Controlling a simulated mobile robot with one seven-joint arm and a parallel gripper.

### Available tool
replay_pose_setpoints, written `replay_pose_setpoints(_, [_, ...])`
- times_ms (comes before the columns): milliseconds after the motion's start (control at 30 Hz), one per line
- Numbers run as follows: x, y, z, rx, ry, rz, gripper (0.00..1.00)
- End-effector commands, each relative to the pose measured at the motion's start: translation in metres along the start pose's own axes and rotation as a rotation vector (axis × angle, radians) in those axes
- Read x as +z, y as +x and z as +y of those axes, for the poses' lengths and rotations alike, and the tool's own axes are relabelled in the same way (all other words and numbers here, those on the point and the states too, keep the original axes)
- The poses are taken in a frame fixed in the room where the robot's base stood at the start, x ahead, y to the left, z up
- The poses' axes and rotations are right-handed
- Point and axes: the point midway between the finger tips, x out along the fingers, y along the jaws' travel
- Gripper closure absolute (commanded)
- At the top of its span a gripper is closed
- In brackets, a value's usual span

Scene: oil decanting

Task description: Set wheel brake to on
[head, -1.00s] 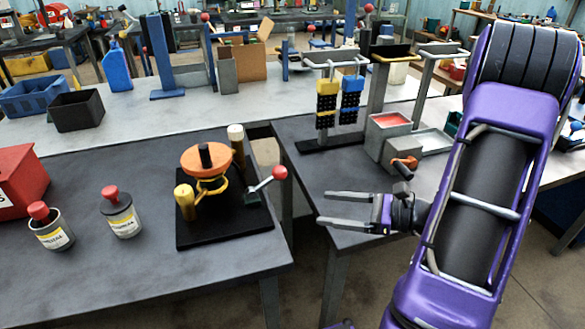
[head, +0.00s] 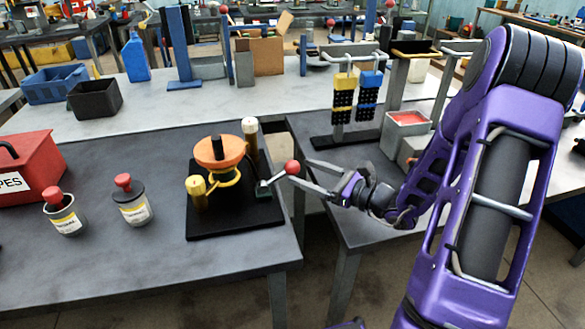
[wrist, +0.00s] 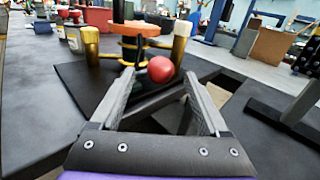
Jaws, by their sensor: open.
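The wheel device stands on a black base plate (head: 232,218) on the left table. It has an orange wheel (head: 220,152), a yellow post (head: 196,192), a taller white-topped post (head: 250,137) and a lever with a red ball knob (head: 292,168). The lever leans out to the right past the plate. My gripper (head: 298,179) is open, its fingertips close to the red knob. In the wrist view the red knob (wrist: 161,69) appears between the tips of my open gripper (wrist: 158,85), and the orange wheel (wrist: 132,28) is behind it. I cannot tell whether a finger touches the knob.
Two grey canisters with red tops (head: 132,205) and a red box (head: 30,165) stand left on the same table. A rack with yellow and blue blocks (head: 343,100) stands on the right table. A gap separates the two tables below my gripper.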

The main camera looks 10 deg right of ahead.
Motion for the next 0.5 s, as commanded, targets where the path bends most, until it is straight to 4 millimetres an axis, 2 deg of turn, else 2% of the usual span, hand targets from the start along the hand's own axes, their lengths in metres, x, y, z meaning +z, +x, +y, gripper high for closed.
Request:
replay_pose_setpoints(100, [-0.001,0.021,0.001,0.002,0.0,-0.001,0.22])
replay_pose_setpoints(200, [0.0,0.033,0.0,0.001,0.0,-0.001,0.22])
replay_pose_setpoints(500, [0.0,0.043,0.0,-0.001,0.0,0.0,0.22])
